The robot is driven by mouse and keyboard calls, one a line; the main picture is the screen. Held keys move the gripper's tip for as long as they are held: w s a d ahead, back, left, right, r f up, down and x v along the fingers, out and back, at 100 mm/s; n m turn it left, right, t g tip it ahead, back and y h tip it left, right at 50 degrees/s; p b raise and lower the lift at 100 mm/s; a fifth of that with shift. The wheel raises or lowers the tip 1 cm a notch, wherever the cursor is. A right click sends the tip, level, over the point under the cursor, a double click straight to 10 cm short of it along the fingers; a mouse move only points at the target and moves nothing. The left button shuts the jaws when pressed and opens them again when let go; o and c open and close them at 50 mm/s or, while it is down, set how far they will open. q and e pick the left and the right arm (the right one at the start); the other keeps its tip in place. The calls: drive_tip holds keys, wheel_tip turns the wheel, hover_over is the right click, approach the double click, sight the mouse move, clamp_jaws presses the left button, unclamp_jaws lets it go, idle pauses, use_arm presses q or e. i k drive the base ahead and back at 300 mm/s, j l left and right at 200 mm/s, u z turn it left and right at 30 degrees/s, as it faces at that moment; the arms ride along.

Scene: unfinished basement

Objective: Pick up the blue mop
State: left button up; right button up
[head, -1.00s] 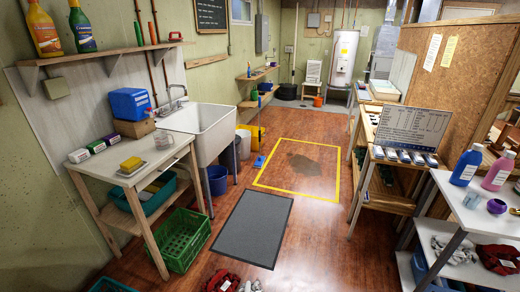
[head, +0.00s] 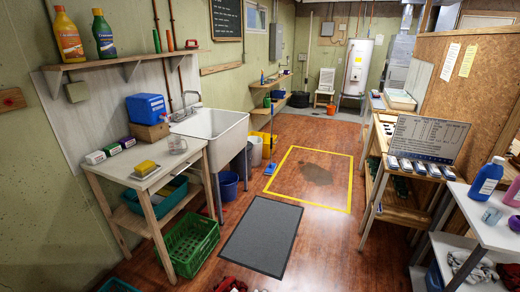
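The blue mop (head: 270,169) stands in the head view just left of the yellow floor square, beyond the sink. Its flat blue head is on the floor and a thin handle rises from it, close to the yellow bucket. Neither of my grippers shows in the view, so their state cannot be seen.
A dark grey mat (head: 262,236) lies on open wooden floor before the yellow-taped square (head: 312,203), which has a dark stain. A sink (head: 215,137), side table and green crate (head: 189,243) line the left. Shelves and a white table (head: 482,222) line the right.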

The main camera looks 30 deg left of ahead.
sight(271, 170)
drive_tip(key=i+l, duration=0.55)
drive_tip(key=i, duration=0.2)
drive_tip(key=i+l+u, duration=0.1)
drive_tip(key=i+l, duration=0.45)
drive_tip(key=i, duration=0.2)
drive_tip(key=i+j+u, duration=0.35)
drive_tip(key=i+u, duration=0.15)
drive_tip(key=i, duration=0.3)
drive_tip(key=i+u, duration=0.45)
drive_tip(key=i, duration=0.35)
drive_tip(key=i+l+u, duration=0.25)
drive_tip(key=i+u, duration=0.25)
drive_tip(key=i, duration=0.3)
